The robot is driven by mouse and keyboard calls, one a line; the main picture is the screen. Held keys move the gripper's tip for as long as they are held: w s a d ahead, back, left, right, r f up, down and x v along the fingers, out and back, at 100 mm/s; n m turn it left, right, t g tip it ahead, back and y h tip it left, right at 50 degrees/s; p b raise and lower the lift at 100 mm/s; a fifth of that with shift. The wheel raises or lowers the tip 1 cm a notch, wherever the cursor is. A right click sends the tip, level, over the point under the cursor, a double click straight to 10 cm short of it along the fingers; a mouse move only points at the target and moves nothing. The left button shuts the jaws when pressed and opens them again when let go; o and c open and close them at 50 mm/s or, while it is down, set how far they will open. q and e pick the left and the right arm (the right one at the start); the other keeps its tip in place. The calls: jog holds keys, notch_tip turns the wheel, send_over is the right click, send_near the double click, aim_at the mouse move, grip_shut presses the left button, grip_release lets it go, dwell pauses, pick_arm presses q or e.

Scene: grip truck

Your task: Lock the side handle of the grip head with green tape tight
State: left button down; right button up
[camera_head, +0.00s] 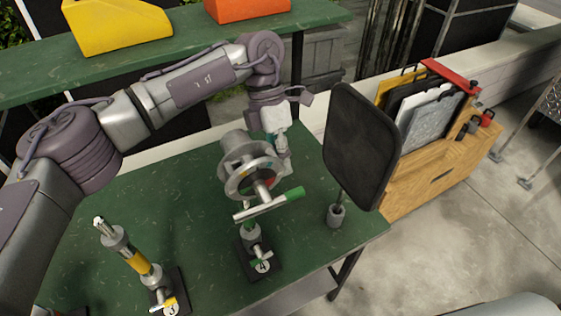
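The grip head (243,172), a round grey metal disc assembly, sits on top of a short stand on the green table. The stand below has a green band and a black base (262,268) with a white round label. My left arm arches over from the left, and my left gripper (279,152) points down at the right side of the grip head, close to or touching it. Its fingers are partly hidden, so contact and opening are unclear. My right gripper is out of view.
A second stand with yellow tape (138,262) is at the front left. A black flat panel (361,146) on a rod stands close right of the grip head. A wooden crate (435,180) is beyond. A shelf with yellow (115,25) and orange (245,8) boxes is behind.

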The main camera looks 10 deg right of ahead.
pick_arm(q)
jog(key=shift+g+b, duration=0.65)
jog(key=shift+g, duration=0.05)
jog(key=shift+g+h+b, duration=0.7)
jog(key=shift+g+b, duration=0.4)
jog(key=shift+b, duration=0.05)
dwell(1.6)
dwell(0.9)
jog(key=c, duration=1)
grip_release()
jog(key=shift+r, duration=0.2)
notch_tip(320, 180, up, 10)
jog(key=shift+f, duration=0.2)
